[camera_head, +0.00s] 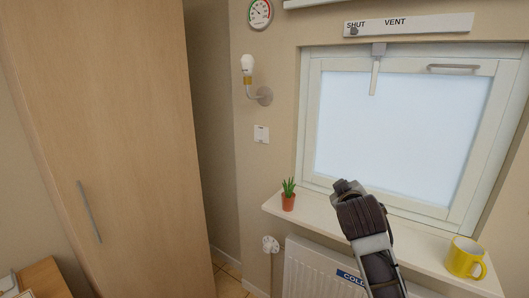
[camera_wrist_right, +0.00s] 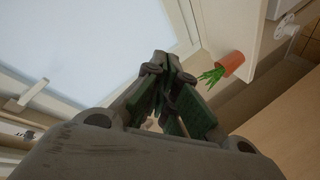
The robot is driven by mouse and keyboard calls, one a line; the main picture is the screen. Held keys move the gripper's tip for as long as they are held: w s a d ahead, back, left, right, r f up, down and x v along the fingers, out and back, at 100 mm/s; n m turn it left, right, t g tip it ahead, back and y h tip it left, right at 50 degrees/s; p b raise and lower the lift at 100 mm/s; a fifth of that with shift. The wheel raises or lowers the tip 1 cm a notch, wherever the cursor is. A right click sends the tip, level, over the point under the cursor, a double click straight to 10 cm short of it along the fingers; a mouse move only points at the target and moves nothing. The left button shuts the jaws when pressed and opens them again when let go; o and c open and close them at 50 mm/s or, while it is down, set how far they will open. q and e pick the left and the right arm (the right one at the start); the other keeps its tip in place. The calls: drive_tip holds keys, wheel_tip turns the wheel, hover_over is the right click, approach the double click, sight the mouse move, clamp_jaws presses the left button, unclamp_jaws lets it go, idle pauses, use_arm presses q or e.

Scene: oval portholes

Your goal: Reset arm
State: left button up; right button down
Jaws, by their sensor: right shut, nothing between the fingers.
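My right gripper (camera_head: 347,187) is in front of the window sill in the head view, its arm coming up from the bottom edge. In the right wrist view the right gripper's fingers (camera_wrist_right: 165,88) are closed together with nothing held. It is in front of the lower left part of the window (camera_head: 398,130), apart from the potted plant. My left gripper is in neither view.
The sill (camera_head: 325,207) holds a small potted plant (camera_head: 288,200) at left and a yellow mug (camera_head: 465,257) at right. A radiator (camera_head: 308,270) is below. A wall lamp (camera_head: 248,66), a switch (camera_head: 261,134) and a tall wooden cabinet (camera_head: 110,120) are to the left.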

drive_tip(key=s+f+m+g+y, duration=0.1)
drive_tip(key=s+f+g, duration=0.2)
drive_tip(key=s+f, duration=0.5)
drive_tip(key=s+f+g+y, duration=0.15)
drive_tip(key=s+f, duration=0.35)
drive_tip(key=f, duration=0.7)
drive_tip(key=s+f+m+g, duration=0.1)
drive_tip(key=s+f+g, duration=0.2)
drive_tip(key=s+f, duration=0.5)
drive_tip(key=s+f+m+g+y, duration=0.1)
drive_tip(key=s+f+g, duration=0.2)
drive_tip(key=s+f, duration=0.6)
drive_tip(key=s+f+g, duration=0.1)
drive_tip(key=s+f, duration=0.1)
drive_tip(key=f, duration=1.4)
drive_tip(key=s+f+g, duration=0.1)
drive_tip(key=s+f, duration=0.1)
drive_tip(key=f, duration=1.5)
drive_tip(key=s+d+f, duration=0.3)
drive_tip(key=s+f, duration=1.6)
drive_tip(key=s, duration=0.3)
drive_tip(key=shift+d+f+g, duration=0.2)
drive_tip(key=shift+g, duration=0.25)
